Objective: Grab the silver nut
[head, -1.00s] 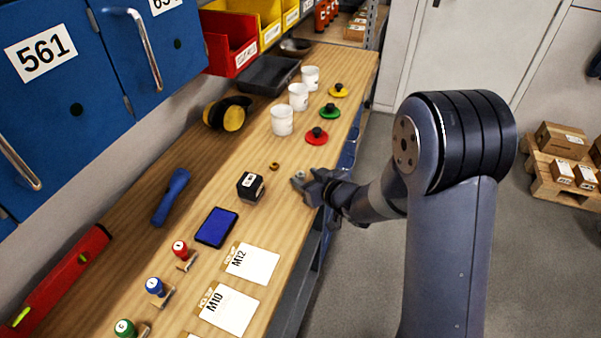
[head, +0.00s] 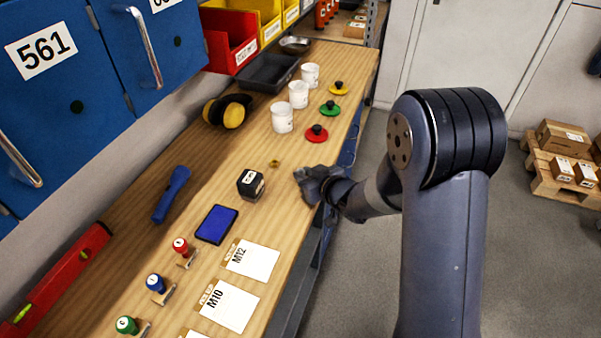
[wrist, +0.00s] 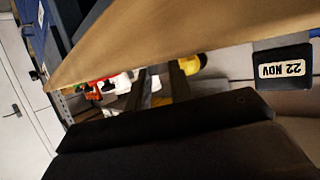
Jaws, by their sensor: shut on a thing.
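My gripper (head: 302,175) is low over the wooden bench near its front edge, shut on the silver nut. The nut is hidden by the fingers in the head view. In the wrist view the dark fingers (wrist: 158,85) stand close together with a small greyish patch between them, too unclear to make out as the nut. I cannot tell whether the nut touches the bench. A small brass-coloured nut (head: 275,163) lies on the bench just left of my gripper.
A black cube (head: 250,184) with a date label stands left of my gripper. White cups (head: 282,118) and a red knobbed disc (head: 317,134) are farther back.

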